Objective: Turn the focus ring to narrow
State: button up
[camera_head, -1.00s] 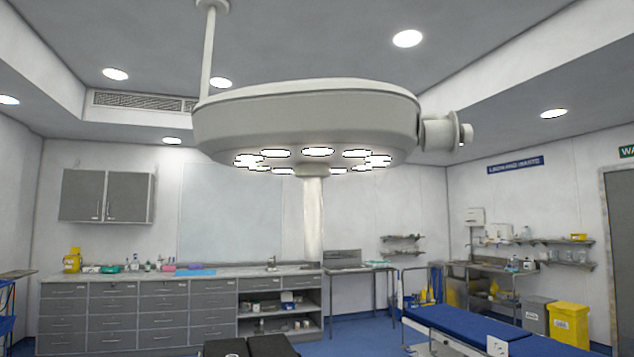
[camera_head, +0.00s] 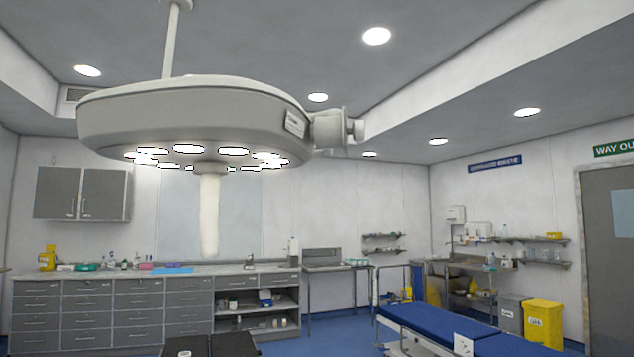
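The surgical lamp head (camera_head: 185,118) hangs at the upper left, a wide pale disc with several lit lamps underneath. A pale handle (camera_head: 209,215) points straight down from its centre, with a collar (camera_head: 210,168) at its top. A stepped round fitting (camera_head: 335,130) sticks out of the lamp's right side. A small marked plate (camera_head: 295,123) sits on the rim beside it, too small to read. I cannot tell for sure which part is the focus ring, nor its setting. My gripper is not in view.
A dark padded surface (camera_head: 232,345) shows at the bottom edge, below the lamp. A blue-topped bed (camera_head: 440,326) stands at the lower right, with a yellow bin (camera_head: 543,325) beyond it. Grey drawers (camera_head: 140,310) line the back wall. Blue floor shows between drawers and bed.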

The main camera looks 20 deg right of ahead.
aim_at(206, 165)
jog(key=z, duration=1.95)
jog(key=i+l+z, duration=0.25)
jog(key=i, duration=0.35)
jog(key=i+z, duration=0.3)
jog(key=i, duration=0.25)
jog(key=i+j+u, duration=0.15)
jog(key=i+u, duration=0.85)
jog(key=i+l+u, duration=0.15)
jog(key=i+u, duration=0.35)
jog(key=i+j+u, duration=0.2)
jog(key=i+u, duration=0.2)
jog(key=i, duration=0.35)
jog(key=i+l+u, duration=0.1)
jog(key=i+u, duration=0.3)
jog(key=i, duration=0.4)
jog(key=i+u, duration=0.35)
jog(key=i+l+u, duration=0.1)
jog(key=i+u, duration=0.25)
jog(key=i+l+u, duration=0.2)
jog(key=u, duration=0.15)
jog(key=i+u, duration=0.1)
jog(key=u, duration=2.15)
jog(key=k+j+z, duration=0.1)
jog(key=z, duration=0.3)
